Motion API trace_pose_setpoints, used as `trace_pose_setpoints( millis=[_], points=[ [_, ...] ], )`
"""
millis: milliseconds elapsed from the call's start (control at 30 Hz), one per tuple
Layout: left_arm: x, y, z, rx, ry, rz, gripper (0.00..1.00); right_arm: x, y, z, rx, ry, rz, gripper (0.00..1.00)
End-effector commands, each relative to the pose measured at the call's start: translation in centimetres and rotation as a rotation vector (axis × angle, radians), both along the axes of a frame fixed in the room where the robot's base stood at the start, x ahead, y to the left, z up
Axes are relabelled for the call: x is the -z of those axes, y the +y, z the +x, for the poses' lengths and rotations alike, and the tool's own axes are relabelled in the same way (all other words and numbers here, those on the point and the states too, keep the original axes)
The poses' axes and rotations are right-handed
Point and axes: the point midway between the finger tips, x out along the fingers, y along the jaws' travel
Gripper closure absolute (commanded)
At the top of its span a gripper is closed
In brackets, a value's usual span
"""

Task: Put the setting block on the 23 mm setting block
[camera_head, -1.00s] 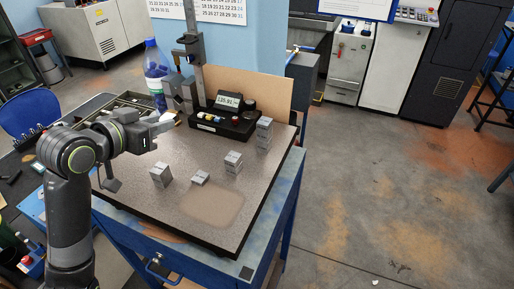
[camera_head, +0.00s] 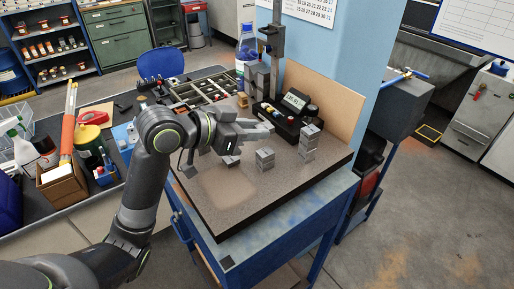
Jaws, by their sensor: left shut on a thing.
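My left gripper (camera_head: 262,130) reaches in from the left over the granite plate (camera_head: 262,195). It is shut on a grey piece, probably the setting block, which barely stands out from the fingers. A low grey block (camera_head: 232,161) lies on the plate below the gripper, partly covered by it. A short stack of grey blocks (camera_head: 265,159) stands to its right, and a taller grey stack (camera_head: 308,143) stands farther right and back. Size markings are too small to read, so I cannot tell which is the 23 mm setting block. My right gripper is not in view.
A height gauge (camera_head: 275,50) and a black box with a display (camera_head: 290,110) stand at the plate's back. A divided tray (camera_head: 205,92) and a blue-labelled bottle (camera_head: 246,55) are behind the arm. The plate's front, around a pale patch (camera_head: 225,188), is clear.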

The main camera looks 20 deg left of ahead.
Motion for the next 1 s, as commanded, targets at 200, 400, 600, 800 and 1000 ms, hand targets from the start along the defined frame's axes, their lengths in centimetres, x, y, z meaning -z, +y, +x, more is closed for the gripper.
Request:
trace_pose_setpoints(
  millis=[200,400,600,800,1000],
  points=[
    [1.9,0.0,0.0,-0.001,0.001,-0.001,0.99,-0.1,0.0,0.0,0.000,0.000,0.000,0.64],
    [4.7,0.0,0.0,-0.002,0.002,-0.003,0.99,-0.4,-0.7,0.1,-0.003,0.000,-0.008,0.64],
    [5.4,0.0,0.0,-0.001,-0.005,0.001,0.99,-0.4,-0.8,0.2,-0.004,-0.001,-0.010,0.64],
    [5.5,0.0,0.0,-0.001,-0.003,0.001,0.99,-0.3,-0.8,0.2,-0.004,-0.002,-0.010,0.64],
    [5.8,0.0,0.0,-0.001,-0.002,0.001,0.59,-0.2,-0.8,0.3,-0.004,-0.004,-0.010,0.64]
  ],
)
